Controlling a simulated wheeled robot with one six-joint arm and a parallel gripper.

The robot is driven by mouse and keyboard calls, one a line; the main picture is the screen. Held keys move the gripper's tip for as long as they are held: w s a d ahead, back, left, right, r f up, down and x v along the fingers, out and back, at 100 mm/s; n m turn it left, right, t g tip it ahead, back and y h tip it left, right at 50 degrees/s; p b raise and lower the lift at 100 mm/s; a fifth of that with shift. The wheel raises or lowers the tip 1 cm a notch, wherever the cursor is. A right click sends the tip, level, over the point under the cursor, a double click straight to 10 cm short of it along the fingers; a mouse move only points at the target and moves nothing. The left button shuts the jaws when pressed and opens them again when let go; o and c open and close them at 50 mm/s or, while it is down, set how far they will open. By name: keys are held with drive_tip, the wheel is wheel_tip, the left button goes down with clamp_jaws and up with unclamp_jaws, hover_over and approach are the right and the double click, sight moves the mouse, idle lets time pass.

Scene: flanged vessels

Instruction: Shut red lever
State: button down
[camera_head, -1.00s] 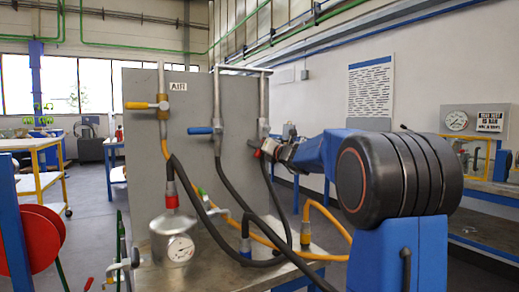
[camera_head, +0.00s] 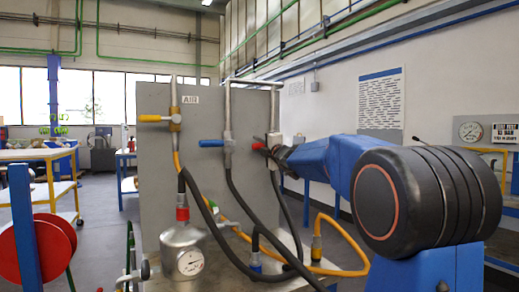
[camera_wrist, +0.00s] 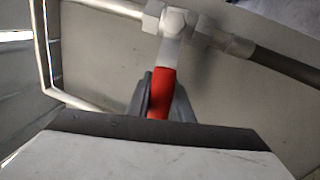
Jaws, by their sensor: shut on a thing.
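The red lever (camera_head: 258,146) is on the valve of the right-hand pipe on the grey panel. In the wrist view the red lever (camera_wrist: 161,92) runs from the pale valve body (camera_wrist: 180,22) down between my fingers and stands roughly across the pipe and hose line. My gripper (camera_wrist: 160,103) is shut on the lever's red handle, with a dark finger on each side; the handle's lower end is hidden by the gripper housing. In the head view my gripper (camera_head: 275,150) is at this valve, and the arm comes in from the right, partly covering it.
A blue lever (camera_head: 211,143) and a yellow lever (camera_head: 150,118) are on valves to the left. Black hoses and a yellow hose (camera_head: 345,240) hang before the panel (camera_head: 205,120). A gauge vessel (camera_head: 184,255) stands at the front left.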

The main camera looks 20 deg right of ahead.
drive_tip(key=shift+r+m+h, duration=0.3)
drive_tip(key=shift+r+m, duration=0.3)
drive_tip(key=shift+m, duration=0.4)
drive_tip(key=shift+d, duration=0.1)
drive_tip(key=c, duration=1.6)
unclamp_jaws()
drive_tip(key=shift+o, duration=0.2)
drive_tip(key=shift+s, duration=0.1)
drive_tip(key=s+f, duration=0.3)
drive_tip(key=s, duration=1.4)
drive_tip(key=shift+d+f, duration=0.2)
drive_tip(key=shift+d, duration=0.05)
